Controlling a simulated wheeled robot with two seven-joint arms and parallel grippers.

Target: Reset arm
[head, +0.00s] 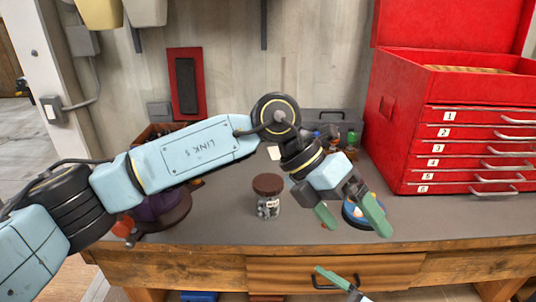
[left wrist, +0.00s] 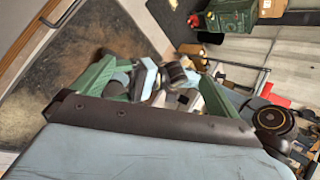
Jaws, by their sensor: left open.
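My left arm reaches in from the left over the workbench. Its gripper (head: 358,228) is open, its two green fingers spread and pointing down toward the bench's front edge. In the left wrist view the fingers (left wrist: 155,75) are apart, with nothing seen held between them. Light-blue and black parts, which look like my own body, show beyond them. A green finger of my right gripper (head: 338,280) shows at the bottom of the head view, in front of the drawer; the rest of it is cut off, so its opening is unclear.
A clear jar (head: 268,207) with a brown lid stands on the bench (head: 225,225), left of my left gripper. A blue round dish (head: 352,213) is partly hidden behind the fingers. A red tool chest (head: 400,140) stands at the right. My forearm partly hides a purple item (head: 160,205).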

